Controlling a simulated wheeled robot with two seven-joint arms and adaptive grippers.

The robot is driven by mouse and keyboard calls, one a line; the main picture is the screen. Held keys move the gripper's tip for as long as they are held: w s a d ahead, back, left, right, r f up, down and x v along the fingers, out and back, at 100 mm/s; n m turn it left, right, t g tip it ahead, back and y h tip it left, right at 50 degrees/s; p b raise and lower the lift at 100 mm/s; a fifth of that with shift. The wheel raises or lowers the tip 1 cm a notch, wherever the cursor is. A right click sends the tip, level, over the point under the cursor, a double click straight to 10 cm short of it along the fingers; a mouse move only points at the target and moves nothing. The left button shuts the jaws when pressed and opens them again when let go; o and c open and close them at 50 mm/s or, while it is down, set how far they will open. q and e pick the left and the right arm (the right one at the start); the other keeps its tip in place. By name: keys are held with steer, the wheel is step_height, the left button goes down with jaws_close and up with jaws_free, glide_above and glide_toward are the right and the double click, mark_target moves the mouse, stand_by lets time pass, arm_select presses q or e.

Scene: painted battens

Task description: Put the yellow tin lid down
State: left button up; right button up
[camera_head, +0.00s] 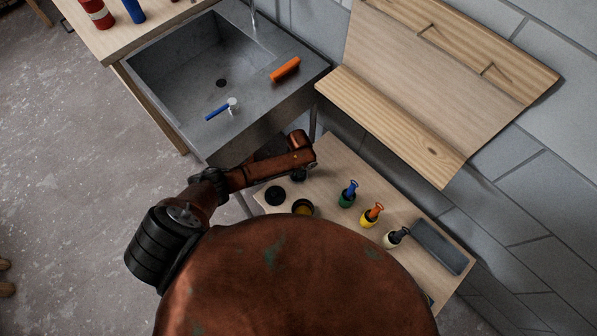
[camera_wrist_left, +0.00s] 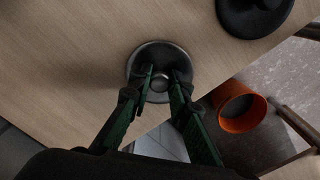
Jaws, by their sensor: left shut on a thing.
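In the left wrist view my left gripper (camera_wrist_left: 160,74) is shut on the knob of a round, dark grey lid (camera_wrist_left: 136,66). The lid lies flat, at or just above the wooden table (camera_wrist_left: 60,60) near its edge; I cannot tell whether it touches. No yellow shows on it. In the head view my left arm hides most of the gripper, and a dark lid (camera_head: 298,176) shows under its end. The yellow tin (camera_head: 368,219) stands on the low table (camera_head: 330,160) with an orange-handled brush in it. My right gripper is out of view.
Another dark lid (camera_wrist_left: 255,14) lies beside the held one. A green tin (camera_head: 346,200), a white tin (camera_head: 391,240) and a grey tray (camera_head: 438,246) share the low table. A round yellow-centred thing (camera_head: 303,208) is partly hidden. An orange bucket (camera_wrist_left: 236,104) stands beyond the edge.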

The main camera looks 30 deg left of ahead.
arm_select(q)
steer(key=shift+f, duration=0.1)
steer(key=o, duration=0.9)
steer(key=shift+o, duration=0.2)
step_height(320, 180, up, 12)
steer(key=p, duration=0.3)
steer(key=shift+p, duration=0.3)
